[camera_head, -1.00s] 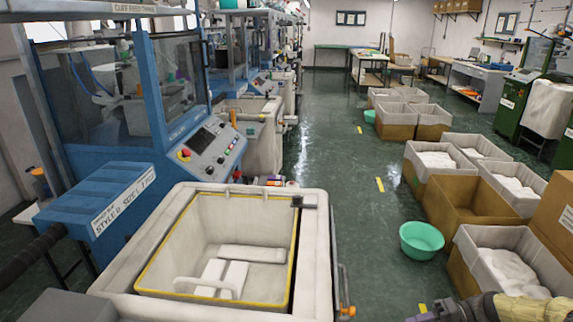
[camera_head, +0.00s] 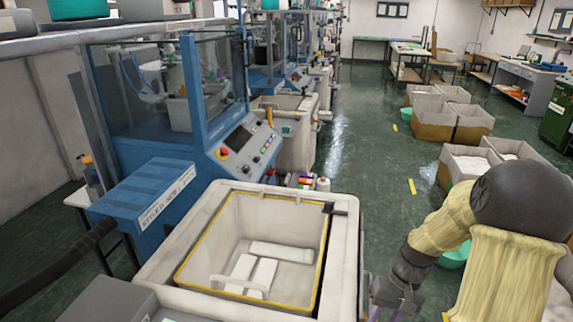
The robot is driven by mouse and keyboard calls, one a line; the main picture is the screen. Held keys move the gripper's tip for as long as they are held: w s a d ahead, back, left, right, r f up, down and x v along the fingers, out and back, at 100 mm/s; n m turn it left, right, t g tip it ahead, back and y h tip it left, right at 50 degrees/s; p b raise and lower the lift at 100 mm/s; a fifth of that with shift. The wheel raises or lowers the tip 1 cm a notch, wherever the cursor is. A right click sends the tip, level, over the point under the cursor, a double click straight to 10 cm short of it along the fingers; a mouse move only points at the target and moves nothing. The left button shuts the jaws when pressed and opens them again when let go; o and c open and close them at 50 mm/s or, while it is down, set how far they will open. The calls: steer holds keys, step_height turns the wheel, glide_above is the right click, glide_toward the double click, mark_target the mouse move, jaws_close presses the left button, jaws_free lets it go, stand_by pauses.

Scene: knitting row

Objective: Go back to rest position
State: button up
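My arm, with its yellow sleeves and dark joints, is folded at the right of the head view. Its bent elbow is high, and the forearm slopes down and left to my gripper end (camera_head: 392,297). That dark end is low beside the right wall of the white bin (camera_head: 346,245), outside it. Several white pieces (camera_head: 262,274) lie on the floor of the yellow-rimmed bin.
A blue knitting machine (camera_head: 150,195) stands behind and left of the bin. Lined cardboard boxes (camera_head: 435,132) line the right side of the aisle. A green basin (camera_head: 455,256) is partly hidden behind my arm. The green aisle floor (camera_head: 360,165) between is clear.

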steer(key=s+a+r+t+h+p, duration=0.3)
steer(key=a+r, duration=0.4)
steer(key=r, duration=0.4)
steer(key=shift+s+a+r+n+t+p, duration=0.15)
steer(key=shift+s+n+t+p, duration=0.2)
steer(key=shift+s+t, duration=0.75)
steer(key=shift+s, duration=0.1)
